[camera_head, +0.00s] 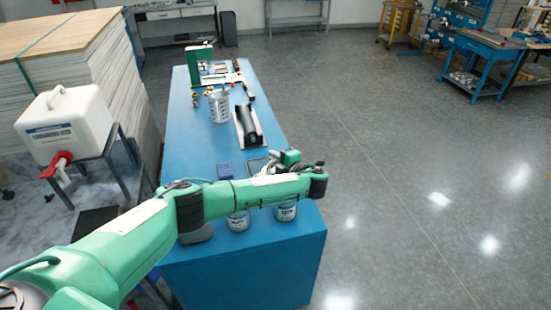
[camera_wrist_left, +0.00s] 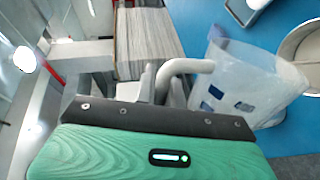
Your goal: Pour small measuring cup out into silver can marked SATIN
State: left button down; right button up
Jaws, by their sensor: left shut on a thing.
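The measuring cup (camera_wrist_left: 240,82) is translucent with blue markings. My left gripper (camera_wrist_left: 168,85) is shut on its pale handle in the left wrist view. The wrist view is rolled, so I cannot tell the cup's true tilt or its contents. A round can rim (camera_wrist_left: 287,48) shows at the right edge, beside the cup. In the head view my left gripper (camera_head: 287,160) is over the near part of the blue table. Two silver cans, a left one (camera_head: 237,221) and a right one (camera_head: 286,212), stand below my arm, which hides their tops. Their labels are unreadable.
The blue table (camera_head: 275,255) has a clear near front edge. A dark roll in a tray (camera_head: 248,127), a perforated metal cylinder (camera_head: 219,106) and a green stand (camera_head: 198,62) are farther back. A white jug (camera_head: 65,125) with a red tap stands at left.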

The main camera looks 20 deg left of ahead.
aim_at(263, 172)
pick_arm(q)
jog(key=shift+w+d+r+m, duration=0.15)
jog(key=shift+w+d+m, duration=0.5)
jog(key=shift+w+m, duration=0.2)
jog(key=shift+a, duration=0.1)
dwell(3.0)
jog(key=shift+s+a+r+n, duration=0.2)
jog(key=shift+s+a+n, duration=0.35)
jog(key=shift+s+n, duration=0.2)
jog(key=shift+s+a+r+n, duration=0.2)
jog(key=shift+s+a+n, duration=0.3)
jog(key=shift+s+n, duration=0.15)
jog(key=shift+s, duration=0.1)
jog(key=shift+s+a+f+n+t+h, duration=0.2)
jog(key=shift+s+a+f+n+t, duration=0.1)
jog(key=shift+s+a+f+n, duration=0.25)
jog(key=shift+s+a+f+n+t+h, duration=0.2)
jog(key=shift+s+a+f+n+t, duration=0.15)
jog(key=shift+s+n, duration=0.35)
jog(key=shift+s, duration=0.1)
jog(key=shift+s+a+f+n, duration=0.85)
jog(key=shift+s+f+n, duration=0.2)
jog(key=shift+f+n, duration=0.15)
